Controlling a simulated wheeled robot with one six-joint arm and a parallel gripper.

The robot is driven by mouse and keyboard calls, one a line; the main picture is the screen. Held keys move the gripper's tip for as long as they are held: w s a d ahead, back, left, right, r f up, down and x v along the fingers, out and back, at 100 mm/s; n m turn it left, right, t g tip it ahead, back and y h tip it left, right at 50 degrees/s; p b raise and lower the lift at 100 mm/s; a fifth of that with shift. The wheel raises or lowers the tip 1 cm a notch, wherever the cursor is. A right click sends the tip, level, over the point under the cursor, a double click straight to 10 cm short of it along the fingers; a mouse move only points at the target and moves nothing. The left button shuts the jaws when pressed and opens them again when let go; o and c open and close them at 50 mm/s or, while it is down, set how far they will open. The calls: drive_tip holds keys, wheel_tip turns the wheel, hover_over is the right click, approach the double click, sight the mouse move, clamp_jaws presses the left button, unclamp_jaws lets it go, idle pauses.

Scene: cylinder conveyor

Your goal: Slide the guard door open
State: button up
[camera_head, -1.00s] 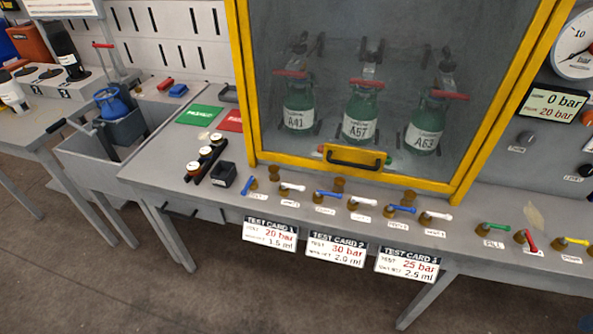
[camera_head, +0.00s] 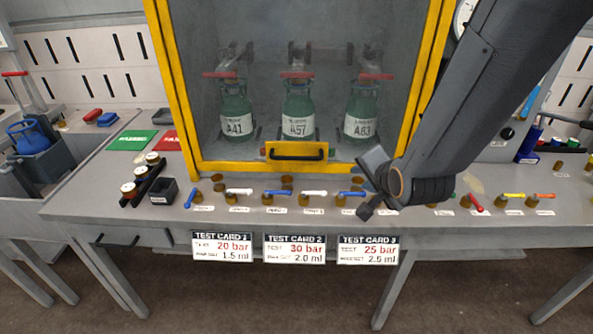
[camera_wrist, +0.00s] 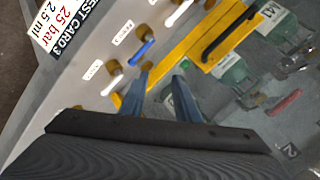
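The guard door is a clear panel in a yellow frame (camera_head: 230,167), standing down in front of three green cylinders. Its black bar handle (camera_head: 297,151) sits on a yellow plate at the bottom middle. In the wrist view, the handle (camera_wrist: 222,30) is at the upper right and the yellow frame (camera_wrist: 172,62) runs diagonally. My gripper (camera_head: 368,186) is right of the handle, near the door's lower right corner, and touches nothing that I can make out. In the wrist view, my gripper's two fingers (camera_wrist: 160,88) stand apart with nothing between them.
A row of small valves (camera_head: 285,196) with coloured levers lines the bench front below the door. Test cards (camera_head: 294,248) hang from the bench edge. A black rack (camera_head: 144,184) and small black box (camera_head: 162,191) stand at left. My arm hides part of the right side.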

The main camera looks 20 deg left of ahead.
drive_tip(key=w+a+f+m+t+y+b, duration=0.1)
drive_tip(key=a+f+m+t+y+b, duration=0.15)
drive_tip(key=a, duration=0.55)
drive_tip(key=m+y+b, duration=0.2)
drive_tip(key=y, duration=0.1)
approach(298, 159)
drive_tip(key=x, duration=0.4)
drive_tip(key=shift+t, duration=0.35)
drive_tip(key=p+x, duration=0.1)
drive_tip(key=x, duration=0.5)
drive_tip(key=shift+w+a+f, duration=0.25)
drive_tip(key=shift+a, duration=0.05)
clamp_jaws()
